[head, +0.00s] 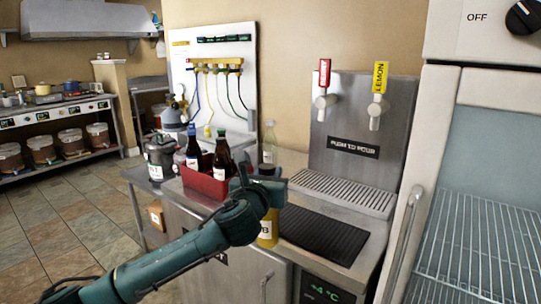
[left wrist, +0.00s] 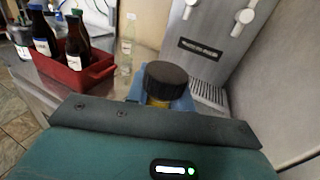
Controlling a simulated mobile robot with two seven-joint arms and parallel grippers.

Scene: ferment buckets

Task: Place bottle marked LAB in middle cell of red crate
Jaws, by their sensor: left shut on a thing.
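A yellow bottle with a dark cap and a white label (head: 268,228) hangs upright in my left gripper (head: 262,190), in front of the counter. Only a final letter B shows on its label; the rest is hidden by my arm. In the left wrist view its black cap (left wrist: 166,78) stands up between the blue fingertips, which are shut around it. The red crate (head: 203,184) stands on the counter to the left of the gripper. A blue-capped dark bottle (head: 193,150) and a brown bottle (head: 222,160) stand in it. Its middle cell cannot be made out clearly.
A clear glass bottle (head: 269,143) stands on the counter behind the gripper, right of the crate. A dark-lidded container (head: 160,157) stands left of the crate. A black ribbed mat (head: 322,234) and a tap dispenser (head: 355,150) are to the right.

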